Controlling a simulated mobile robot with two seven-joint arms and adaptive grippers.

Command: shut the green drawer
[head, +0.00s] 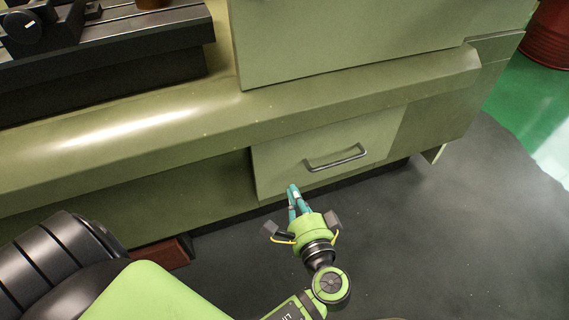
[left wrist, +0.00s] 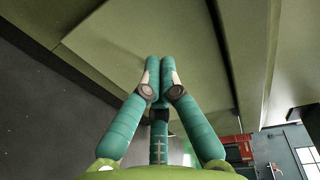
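The green drawer (head: 290,168) is set low in the green machine body, with a dark bar handle (head: 336,158) on its front. Its left edge and lower edge show; how far it stands out is hard to tell. My left gripper (head: 294,190) is at the lower left part of the drawer front, left of and below the handle. In the left wrist view its teal fingertips (left wrist: 165,64) are close together with nothing between them, pointing at a green panel. Whether they touch the drawer is unclear. My right gripper is in neither view.
A green ledge (head: 150,122) overhangs the drawer, with a tall green housing (head: 350,40) above it. A black slide with a knob (head: 28,28) is at upper left. The dark floor (head: 470,230) is clear at right. A red drum (head: 550,35) stands at upper right.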

